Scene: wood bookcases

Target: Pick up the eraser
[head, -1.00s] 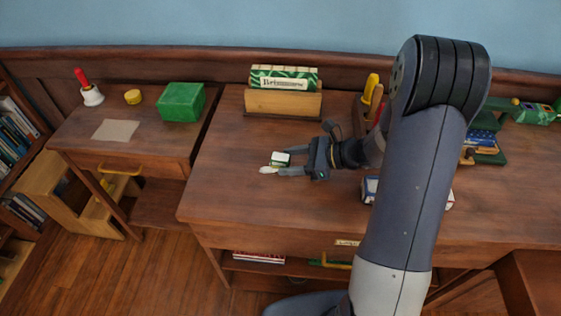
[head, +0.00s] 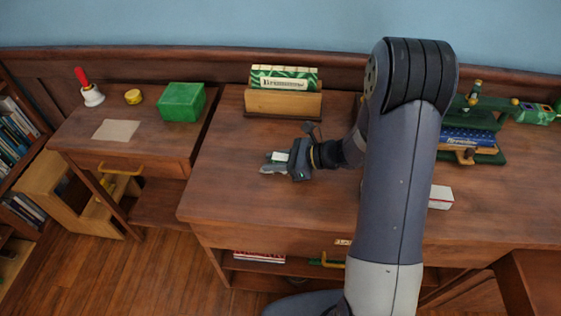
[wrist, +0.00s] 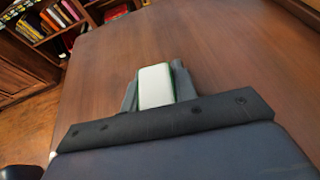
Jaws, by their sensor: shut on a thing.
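The eraser (wrist: 155,86) is a small white block with green along its sides. In the wrist view it sits between the two fingers of my gripper (wrist: 157,92), which are shut on it. In the head view the eraser (head: 280,157) shows as a small pale and green piece at the fingertips of my gripper (head: 274,163). The gripper is low over the left-middle part of the desk (head: 240,200). I cannot tell from these views whether the eraser touches the desk top.
A wooden holder (head: 284,103) with a green-patterned box stands behind the gripper. A white box (head: 440,197) lies right of my arm, near green stands (head: 472,140). The desk's front left is clear.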

